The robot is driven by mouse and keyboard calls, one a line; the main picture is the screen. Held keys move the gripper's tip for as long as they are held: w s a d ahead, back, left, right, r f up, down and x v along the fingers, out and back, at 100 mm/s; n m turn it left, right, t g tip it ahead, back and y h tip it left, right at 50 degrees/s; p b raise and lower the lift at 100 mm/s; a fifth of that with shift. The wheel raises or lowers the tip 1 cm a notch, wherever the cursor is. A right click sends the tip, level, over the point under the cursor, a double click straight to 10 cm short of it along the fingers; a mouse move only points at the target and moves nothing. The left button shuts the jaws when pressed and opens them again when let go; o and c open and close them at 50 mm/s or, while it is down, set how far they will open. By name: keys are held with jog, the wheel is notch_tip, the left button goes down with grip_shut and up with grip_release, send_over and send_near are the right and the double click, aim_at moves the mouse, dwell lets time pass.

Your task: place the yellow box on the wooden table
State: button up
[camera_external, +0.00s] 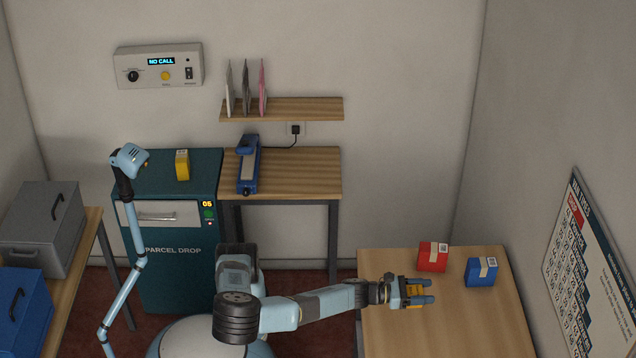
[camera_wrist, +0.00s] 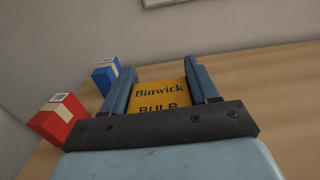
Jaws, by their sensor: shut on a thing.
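My gripper (camera_external: 429,292) is over the wooden table (camera_external: 390,335) at the right, shut on a yellow box (camera_external: 413,304). In the wrist view the yellow box (camera_wrist: 160,92) sits between the two blue fingers of my gripper (camera_wrist: 163,72), with the dark words "Binwick BULB" on its face. The gripper's palm hides its lower part. I cannot tell whether the box touches the tabletop. Another yellow box (camera_external: 182,165) stands on top of the teal parcel drop cabinet (camera_external: 160,285).
A red box (camera_external: 433,257) and a blue box (camera_external: 481,272) stand on the wooden table just beyond my gripper; the red one (camera_wrist: 58,118) and blue one (camera_wrist: 107,73) show left in the wrist view. The table's front and right are bare. A lamp (camera_external: 130,160) stands at left.

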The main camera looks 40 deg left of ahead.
jog(key=w+d+f, duration=0.2)
jog(key=d, duration=0.1)
jog(key=w+d+f, duration=0.5)
jog(key=d+f, duration=0.1)
jog(key=shift+w+d+f, duration=0.1)
jog(key=shift+w, duration=0.25)
jog(key=shift+w+d+f, duration=0.25)
jog(key=shift+d+f, duration=0.1)
jog(key=shift+f, duration=0.2)
notch_tip(320, 180, down, 4)
jog(key=shift+w+d+r, duration=0.15)
jog(key=shift+r, duration=0.1)
jog(key=shift+f, duration=0.3)
